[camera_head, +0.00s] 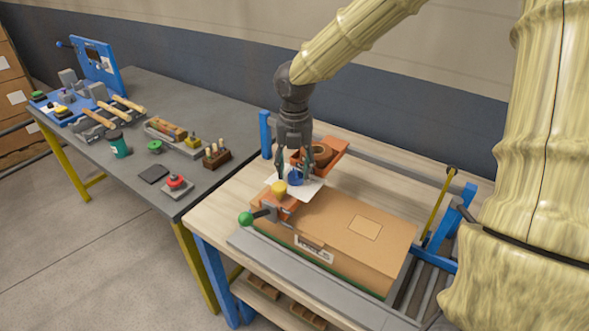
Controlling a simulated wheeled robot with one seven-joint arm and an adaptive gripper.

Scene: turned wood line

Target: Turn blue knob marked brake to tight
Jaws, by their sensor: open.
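The blue knob (295,178) stands on a white plate (310,184) at the back left of the wooden-topped bench. My gripper (290,172) points down over it, open, with its fingers around or close beside the knob. I cannot tell whether they touch it. The marking on the knob and plate is too small to read. A yellow knob (279,188) sits just in front and to the left of the blue one, on an orange part.
A large cardboard box (345,232) lies right of the knobs. A lever with a green ball (246,218) sticks out at the front left. An orange holder (334,155) stands behind my gripper. The grey table (215,120) to the left carries tools and a red button (176,181).

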